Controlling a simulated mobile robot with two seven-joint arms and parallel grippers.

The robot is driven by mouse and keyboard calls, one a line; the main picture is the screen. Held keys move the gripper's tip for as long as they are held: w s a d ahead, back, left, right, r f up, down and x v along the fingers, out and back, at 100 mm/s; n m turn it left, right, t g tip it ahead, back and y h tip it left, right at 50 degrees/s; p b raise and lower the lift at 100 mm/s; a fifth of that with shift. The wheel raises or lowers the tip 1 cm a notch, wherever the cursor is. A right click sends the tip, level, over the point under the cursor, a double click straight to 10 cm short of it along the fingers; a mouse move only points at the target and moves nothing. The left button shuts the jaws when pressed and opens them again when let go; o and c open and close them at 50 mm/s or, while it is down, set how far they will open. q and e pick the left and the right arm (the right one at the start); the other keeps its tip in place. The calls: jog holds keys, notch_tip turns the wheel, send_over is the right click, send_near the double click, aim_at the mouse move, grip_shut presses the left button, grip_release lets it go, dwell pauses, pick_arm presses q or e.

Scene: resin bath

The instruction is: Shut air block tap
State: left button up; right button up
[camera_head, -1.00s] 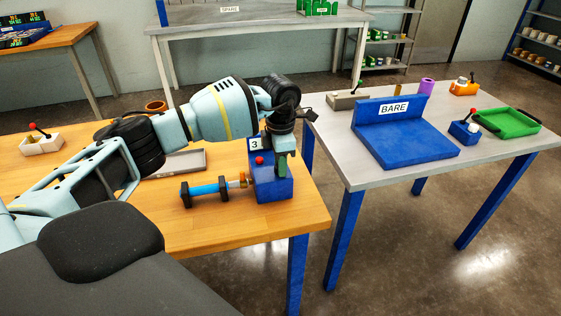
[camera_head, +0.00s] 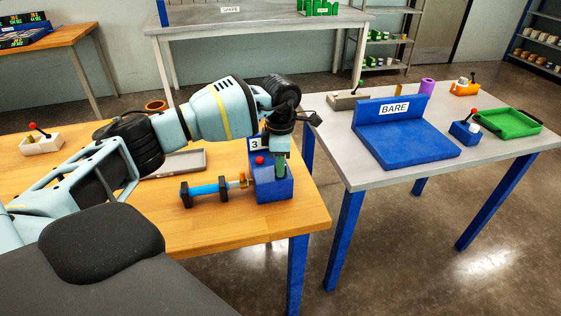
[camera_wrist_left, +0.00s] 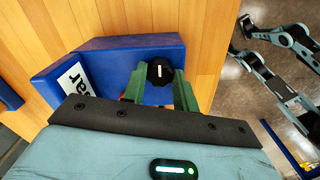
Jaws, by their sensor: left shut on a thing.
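The air block (camera_head: 275,191), a blue block with a number label, sits at the right end of the wooden bench. In the left wrist view the block (camera_wrist_left: 100,62) shows from above, with a black round tap knob (camera_wrist_left: 159,73) bearing a white mark. My left gripper (camera_head: 280,165) is over the block, its green fingers pointing down. In the left wrist view my left gripper (camera_wrist_left: 160,84) has one finger on each side of the knob and is shut on it. In the head view the knob is hidden by the fingers.
A blue cylinder with black ends (camera_head: 208,189) and a brass fitting lies left of the block. A grey tray (camera_head: 188,162) is behind it. The grey table (camera_head: 380,182) at right holds a blue stand (camera_head: 405,148) labelled BARE. A gap separates the tables.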

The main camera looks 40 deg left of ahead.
pick_arm(q)
jog(key=o, duration=1)
jog(key=shift+r, duration=0.1)
notch_tip(320, 180, up, 8)
jog(key=shift+f, duration=0.15)
